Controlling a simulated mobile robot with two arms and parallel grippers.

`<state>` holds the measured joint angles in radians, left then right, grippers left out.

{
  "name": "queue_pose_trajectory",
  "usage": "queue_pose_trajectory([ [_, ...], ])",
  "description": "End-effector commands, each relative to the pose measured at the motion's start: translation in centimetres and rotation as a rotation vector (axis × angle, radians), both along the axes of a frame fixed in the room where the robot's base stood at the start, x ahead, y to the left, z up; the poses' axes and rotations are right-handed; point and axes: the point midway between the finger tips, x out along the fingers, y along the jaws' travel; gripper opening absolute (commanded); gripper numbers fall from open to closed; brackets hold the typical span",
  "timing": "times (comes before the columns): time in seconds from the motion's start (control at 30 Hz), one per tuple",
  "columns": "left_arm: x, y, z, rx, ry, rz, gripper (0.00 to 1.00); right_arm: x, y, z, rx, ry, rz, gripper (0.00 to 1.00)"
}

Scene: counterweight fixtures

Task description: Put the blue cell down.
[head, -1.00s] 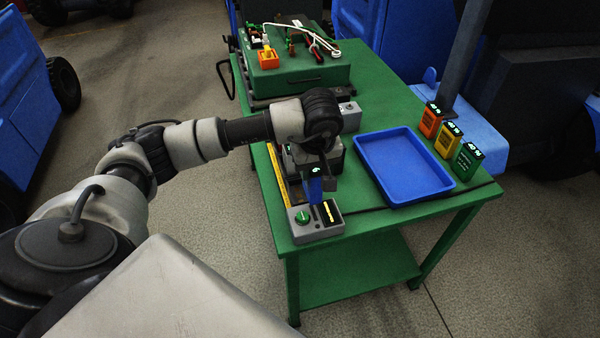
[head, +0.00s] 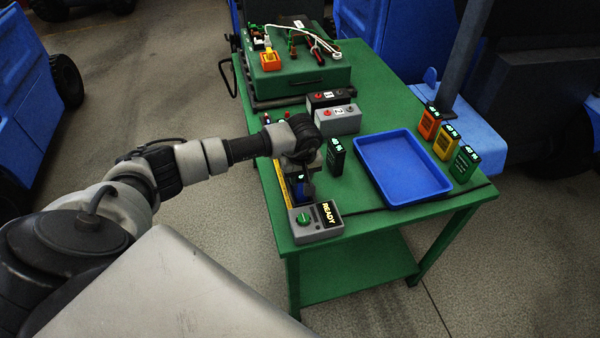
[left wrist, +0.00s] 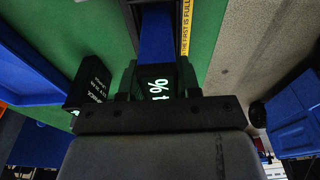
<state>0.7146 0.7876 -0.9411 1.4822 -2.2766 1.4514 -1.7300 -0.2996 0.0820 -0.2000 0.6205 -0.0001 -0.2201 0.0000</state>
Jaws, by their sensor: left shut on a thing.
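The blue cell (head: 301,191) is held in my left gripper (head: 300,174), low over the left side of the green table, just behind the grey tester. Its lit top display shows between the fingers in the left wrist view, with its blue body (left wrist: 157,38) beyond. I cannot tell whether its lower end touches anything. The tester (head: 313,229) has a green knob, and its screen reads READY. My right gripper is not in view.
A black cell (head: 336,158) stands right of the gripper. An empty blue tray (head: 405,165) lies right of it. Orange (head: 429,123), yellow (head: 446,142) and green (head: 465,163) cells stand along the right edge. Two batteries (head: 338,120) and a wired green case (head: 298,80) sit behind.

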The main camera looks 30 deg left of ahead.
Motion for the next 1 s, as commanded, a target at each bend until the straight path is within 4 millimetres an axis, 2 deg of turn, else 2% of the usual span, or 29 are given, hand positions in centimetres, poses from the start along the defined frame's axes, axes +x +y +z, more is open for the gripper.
queue_pose_trajectory([
  [0.17, 0.1, 0.0, -0.2, 0.0, -0.003, 0.001, 0.0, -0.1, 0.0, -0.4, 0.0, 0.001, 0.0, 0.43],
  [0.2, 0.0, 0.0, -0.3, 0.0, 0.0, 0.001, 0.36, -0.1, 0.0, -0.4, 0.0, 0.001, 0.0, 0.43],
  [0.37, 0.0, 0.0, -0.2, 0.0, 0.0, 0.001, 0.58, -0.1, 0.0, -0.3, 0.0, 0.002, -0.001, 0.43],
  [0.73, 0.0, 0.0, 0.4, 0.0, -0.001, 0.0, 0.58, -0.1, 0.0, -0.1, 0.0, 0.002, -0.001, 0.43],
  [0.87, -0.1, -0.2, 2.3, 0.001, -0.005, -0.003, 0.58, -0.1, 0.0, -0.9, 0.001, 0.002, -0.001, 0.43],
  [1.0, -0.4, -0.6, 5.4, 0.002, -0.007, -0.003, 0.58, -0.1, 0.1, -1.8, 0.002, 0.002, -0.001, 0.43],
])
